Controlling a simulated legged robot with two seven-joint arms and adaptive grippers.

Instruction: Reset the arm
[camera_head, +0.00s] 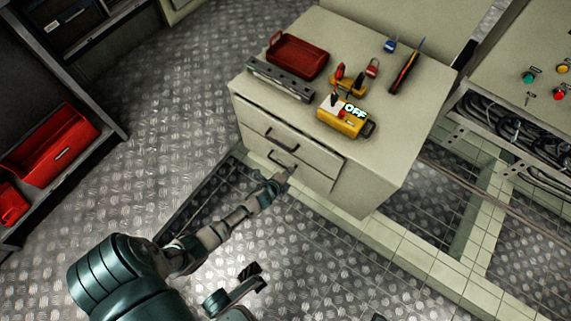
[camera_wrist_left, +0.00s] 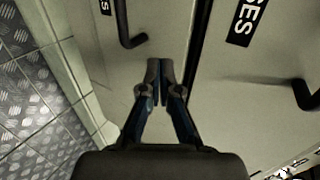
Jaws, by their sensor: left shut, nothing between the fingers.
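My left arm reaches in from the lower left in the head view. Its gripper (camera_head: 284,175) is at the front of a grey drawer cabinet (camera_head: 375,190), close to the handle of a lower drawer. In the left wrist view the two fingertips (camera_wrist_left: 160,68) are together with nothing between them. A dark drawer handle (camera_wrist_left: 131,40) is just left of the fingertips, apart from them in the picture. Another dark handle (camera_wrist_left: 305,95) is at the right edge. I cannot tell whether the fingers touch the drawer front.
On the cabinet top are a red tray (camera_head: 298,57), a grey metal bar (camera_head: 280,79), a yellow box (camera_head: 341,118) marked OFF, and small padlocks. A shelf with a red bin (camera_head: 52,145) stands left. A control panel (camera_head: 535,50) is right. Metal floor lies open between.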

